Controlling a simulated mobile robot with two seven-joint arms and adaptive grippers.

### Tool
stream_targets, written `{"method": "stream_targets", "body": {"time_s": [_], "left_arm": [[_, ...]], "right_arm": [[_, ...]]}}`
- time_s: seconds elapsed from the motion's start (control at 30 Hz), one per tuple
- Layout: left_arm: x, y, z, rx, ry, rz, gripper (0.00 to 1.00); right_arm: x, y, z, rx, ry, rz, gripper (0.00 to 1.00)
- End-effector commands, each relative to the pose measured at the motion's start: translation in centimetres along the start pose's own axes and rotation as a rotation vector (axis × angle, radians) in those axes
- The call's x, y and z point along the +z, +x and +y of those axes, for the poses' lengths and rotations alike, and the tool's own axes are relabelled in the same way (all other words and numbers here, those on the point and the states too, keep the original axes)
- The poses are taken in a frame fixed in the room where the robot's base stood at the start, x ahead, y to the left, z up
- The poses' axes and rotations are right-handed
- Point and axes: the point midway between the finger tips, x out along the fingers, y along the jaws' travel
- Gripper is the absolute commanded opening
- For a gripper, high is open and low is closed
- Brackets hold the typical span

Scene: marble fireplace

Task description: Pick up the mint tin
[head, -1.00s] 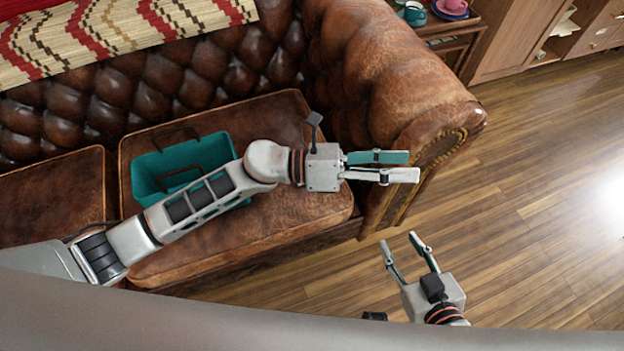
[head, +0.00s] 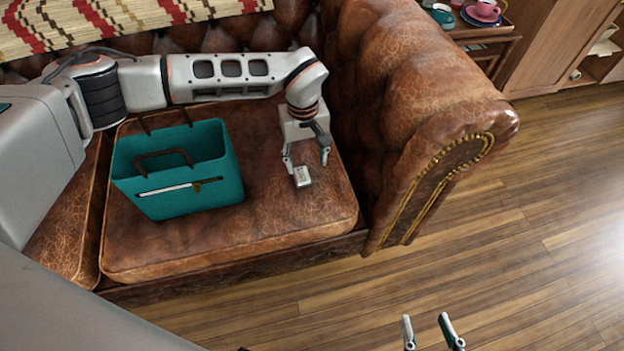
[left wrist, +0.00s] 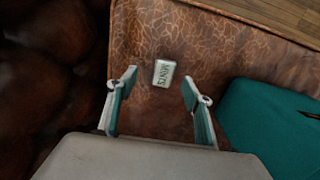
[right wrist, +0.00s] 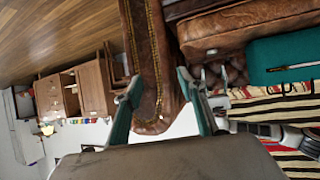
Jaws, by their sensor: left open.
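The mint tin (head: 303,176) is a small pale box lying on the brown leather sofa seat. In the left wrist view the tin (left wrist: 163,73) shows the word MINTS and lies just beyond and between the fingertips. My left gripper (head: 307,158) is open above the seat, its fingers pointing down at the tin, and nothing is between them. It also shows in the left wrist view (left wrist: 158,80). My right gripper (head: 426,318) is open and empty over the wooden floor, low in the head view. In the right wrist view its fingers (right wrist: 160,82) are apart.
A teal basket (head: 190,203) with dark handles stands on the seat (head: 265,222), left of the tin. The sofa's thick arm (head: 425,130) rises to the right. The seat between basket and tin is clear. A side table with cups (head: 484,13) stands at the upper right.

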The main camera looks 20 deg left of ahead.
Motion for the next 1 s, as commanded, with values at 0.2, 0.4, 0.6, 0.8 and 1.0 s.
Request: {"method": "stream_targets", "body": {"time_s": [0.2, 0.4, 0.6, 0.8, 1.0], "left_arm": [[-1.1, 1.5, -0.7, -0.022, 0.01, 0.024, 0.51], [-1.0, 3.5, -0.8, -0.021, 0.009, 0.021, 0.51], [-0.7, 6.8, -1.5, -0.023, 0.01, 0.016, 0.51], [-1.0, 7.7, -1.3, -0.018, 0.009, 0.024, 0.51], [-1.1, 7.4, -1.2, -0.015, 0.01, 0.028, 0.51]], "right_arm": [[-0.1, 0.2, -0.3, -0.005, 0.015, 0.006, 0.4], [-0.5, 0.3, -0.7, -0.012, 0.036, 0.02, 0.4], [-1.1, 0.6, -1.2, -0.022, 0.075, 0.042, 0.4], [-2.2, 0.7, -1.4, -0.025, 0.093, 0.069, 0.4], [-2.5, 0.7, -1.4, -0.025, 0.092, 0.074, 0.4]]}}
